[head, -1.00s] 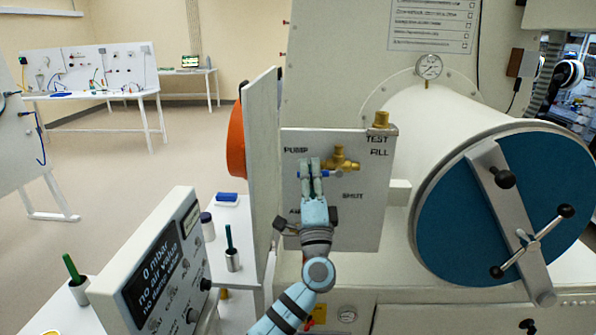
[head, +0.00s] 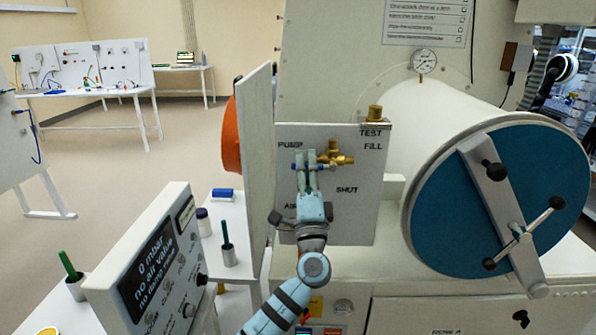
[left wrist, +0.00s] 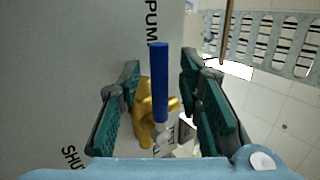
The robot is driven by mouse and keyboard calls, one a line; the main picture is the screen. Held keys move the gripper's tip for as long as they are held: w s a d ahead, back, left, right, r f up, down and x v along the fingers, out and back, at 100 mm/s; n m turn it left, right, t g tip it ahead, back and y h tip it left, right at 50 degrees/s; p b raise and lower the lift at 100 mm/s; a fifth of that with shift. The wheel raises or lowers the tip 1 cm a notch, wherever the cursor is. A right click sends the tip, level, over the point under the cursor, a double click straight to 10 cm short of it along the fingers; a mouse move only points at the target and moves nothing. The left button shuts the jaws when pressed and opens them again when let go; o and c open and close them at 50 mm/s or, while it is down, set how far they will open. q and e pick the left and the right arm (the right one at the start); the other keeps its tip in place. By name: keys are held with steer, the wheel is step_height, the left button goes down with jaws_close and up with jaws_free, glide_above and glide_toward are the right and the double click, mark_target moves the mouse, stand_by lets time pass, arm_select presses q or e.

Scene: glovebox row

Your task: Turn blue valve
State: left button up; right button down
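The blue valve lever (left wrist: 160,85) sticks out from a brass valve body (left wrist: 150,105) on the white panel. In the head view the brass valve (head: 334,156) sits near the panel's top, and the lever (head: 294,167) shows as blue bits beside my fingers. My left gripper (head: 306,160) is in front of the panel at the lever. In the left wrist view its two green-padded fingers (left wrist: 163,105) are open, one on each side of the lever, with gaps visible. Part of the lever is hidden in the head view. My right gripper is not in view.
The labelled panel (head: 358,215) reads PUMP, TEST, FILL and SHUT. An upright white board (head: 256,165) stands close to its left. A round blue door (head: 450,215) with a crossbar is at right. A display box (head: 150,265) reading "0 mbar" is at lower left.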

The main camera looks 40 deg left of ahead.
arm_select(q)
steer(key=v, duration=1.2)
steer(key=shift+r, duration=0.1)
steer(key=shift+w+d, duration=0.1)
steer(key=shift+w, duration=0.05)
